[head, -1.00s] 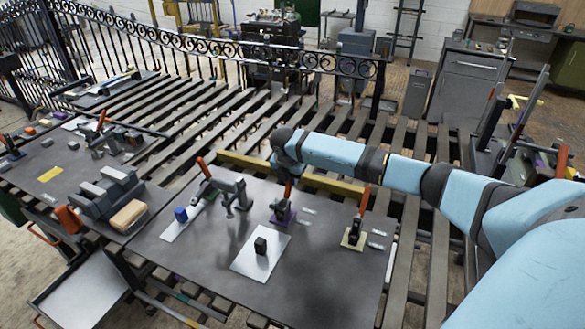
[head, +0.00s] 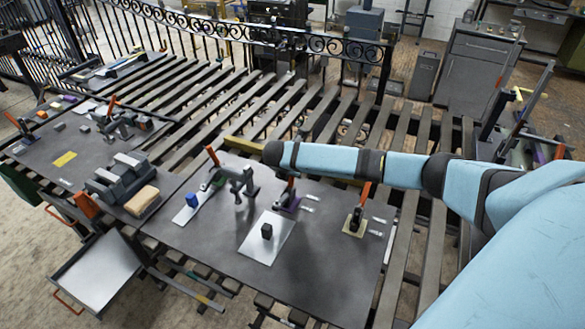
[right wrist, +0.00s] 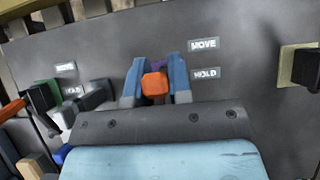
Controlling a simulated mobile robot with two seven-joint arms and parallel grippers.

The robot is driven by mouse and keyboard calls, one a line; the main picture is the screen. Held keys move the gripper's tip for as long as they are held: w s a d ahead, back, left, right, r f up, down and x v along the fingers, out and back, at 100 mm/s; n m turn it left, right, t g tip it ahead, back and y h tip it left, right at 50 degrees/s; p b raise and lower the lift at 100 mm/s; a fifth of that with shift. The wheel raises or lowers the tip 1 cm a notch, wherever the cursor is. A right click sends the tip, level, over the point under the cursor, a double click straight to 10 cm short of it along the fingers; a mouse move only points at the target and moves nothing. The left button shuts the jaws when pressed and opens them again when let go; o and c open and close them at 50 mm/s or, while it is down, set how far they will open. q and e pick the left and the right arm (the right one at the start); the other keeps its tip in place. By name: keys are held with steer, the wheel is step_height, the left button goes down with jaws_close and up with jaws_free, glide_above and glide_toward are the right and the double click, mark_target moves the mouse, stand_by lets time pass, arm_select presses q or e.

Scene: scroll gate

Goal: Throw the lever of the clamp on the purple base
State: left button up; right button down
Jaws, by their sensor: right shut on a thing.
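The clamp on the purple base (head: 288,205) stands near the back edge of the dark table, and its lever (head: 291,184) with an orange grip points up. In the right wrist view the orange grip (right wrist: 155,84) sits between the two blue fingers of my right gripper (right wrist: 156,88), which is shut on it. A bit of the purple base (right wrist: 166,73) shows behind; the clamp's body is mostly hidden. In the head view my right arm reaches in above the clamp, and the gripper cannot be made out. My left gripper is in neither view.
A clamp on a yellow base (head: 355,226) stands to the right, and a larger clamp (head: 238,181) with a green part to the left. MOVE (right wrist: 204,45) and HOLD (right wrist: 205,74) labels lie beside the purple-base clamp.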

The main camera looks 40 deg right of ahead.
steer(key=c, duration=1)
jaws_free()
steer(key=shift+c, duration=0.2)
steer(key=b+v, duration=0.1)
steer(key=v, duration=1.2)
steer(key=shift+s+a+r, duration=0.15)
steer(key=shift+r, duration=0.25)
